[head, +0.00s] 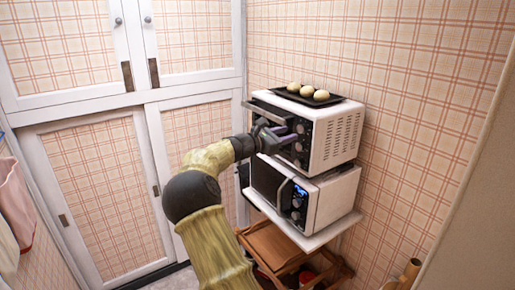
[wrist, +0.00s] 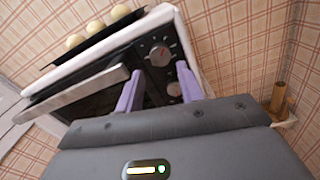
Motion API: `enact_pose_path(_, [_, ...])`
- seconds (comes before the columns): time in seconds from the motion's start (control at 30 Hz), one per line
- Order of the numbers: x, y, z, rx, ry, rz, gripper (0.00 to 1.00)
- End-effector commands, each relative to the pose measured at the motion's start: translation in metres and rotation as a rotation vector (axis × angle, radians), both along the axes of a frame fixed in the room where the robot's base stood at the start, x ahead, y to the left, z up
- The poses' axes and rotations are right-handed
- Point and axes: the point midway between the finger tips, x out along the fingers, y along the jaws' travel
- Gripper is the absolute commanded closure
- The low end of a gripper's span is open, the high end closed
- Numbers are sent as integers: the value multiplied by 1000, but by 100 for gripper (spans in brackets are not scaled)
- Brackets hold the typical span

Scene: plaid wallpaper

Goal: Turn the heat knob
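The upper white oven (head: 335,138) has a dark front with round control knobs at its right side. In the wrist view, an upper dark knob with a red mark (wrist: 160,55) shows between and just beyond the purple fingertips. A second dark knob (wrist: 175,89) sits below it, partly beside the right finger. I cannot read which knob is for heat. My gripper (head: 284,134) is at the oven's front, and its fingers are spread apart with nothing between them. It also shows in the wrist view (wrist: 160,70). Contact with a knob cannot be made out.
A black tray (head: 331,101) with round pale items lies on top of the oven. A metal door handle (wrist: 75,96) crosses left of the fingers. A white microwave (head: 332,199) stands below, on a wooden cart (head: 272,242). The plaid wall is close on the right.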

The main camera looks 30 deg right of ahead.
Motion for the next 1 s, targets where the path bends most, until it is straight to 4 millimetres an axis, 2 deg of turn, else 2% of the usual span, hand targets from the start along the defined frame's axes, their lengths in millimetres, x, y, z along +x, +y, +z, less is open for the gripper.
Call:
enact_pose_path(0.1, [-1,26,-5,0,0,3,62])
enact_pose_path(0.53, [-8,108,-3,1,0,2,62])
enact_pose_path(0.7, [-10,123,-2,0,2,0,62])
enact_pose_path(1.0, [-10,124,-1,0,2,-1,62])
